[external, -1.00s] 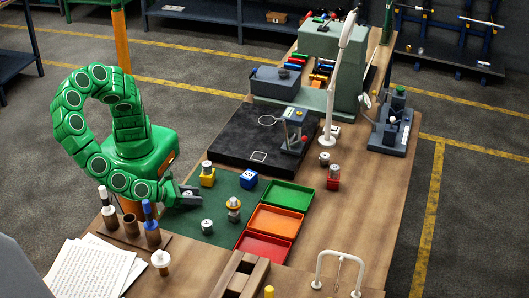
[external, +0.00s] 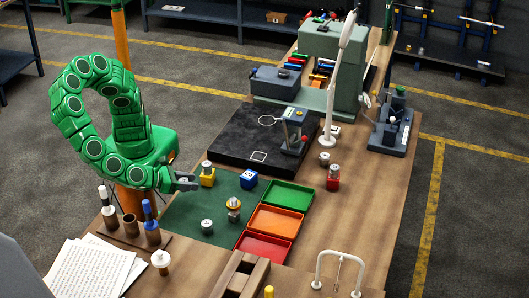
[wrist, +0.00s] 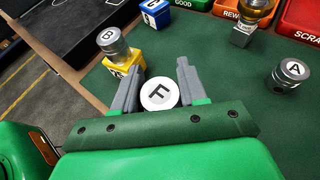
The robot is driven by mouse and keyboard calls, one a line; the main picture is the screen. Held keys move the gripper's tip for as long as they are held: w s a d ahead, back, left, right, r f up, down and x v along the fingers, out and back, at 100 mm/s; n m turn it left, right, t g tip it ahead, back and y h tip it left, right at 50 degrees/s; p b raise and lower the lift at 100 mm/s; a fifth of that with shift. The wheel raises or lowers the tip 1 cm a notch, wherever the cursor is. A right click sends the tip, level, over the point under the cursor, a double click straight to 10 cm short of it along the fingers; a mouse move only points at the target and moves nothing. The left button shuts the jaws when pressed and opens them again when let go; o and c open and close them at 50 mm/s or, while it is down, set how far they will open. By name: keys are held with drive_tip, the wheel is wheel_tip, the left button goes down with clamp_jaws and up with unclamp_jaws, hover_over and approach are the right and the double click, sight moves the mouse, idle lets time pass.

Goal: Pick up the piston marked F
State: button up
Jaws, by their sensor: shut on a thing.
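The piston marked F (wrist: 159,93) is a silver cylinder with a white top and a black F. In the wrist view it sits between the two fingers of my gripper (wrist: 160,90), which is shut on it. In the external view my gripper (external: 187,183) is raised above the left edge of the green mat (external: 189,209); the piston is largely hidden there by the fingers. A piston marked A (wrist: 290,74) stands on the mat to the right. A piston marked B (wrist: 113,43) rests on a yellow block (wrist: 124,69) beyond the left finger.
Green (external: 311,203), orange (external: 292,233) and red (external: 286,253) trays lie to the right.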

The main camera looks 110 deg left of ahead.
drive_tip(key=s+a+r, duration=0.5)
drive_tip(key=s+r, duration=0.3)
drive_tip(key=s, duration=0.3)
drive_tip(key=shift+a, duration=0.4)
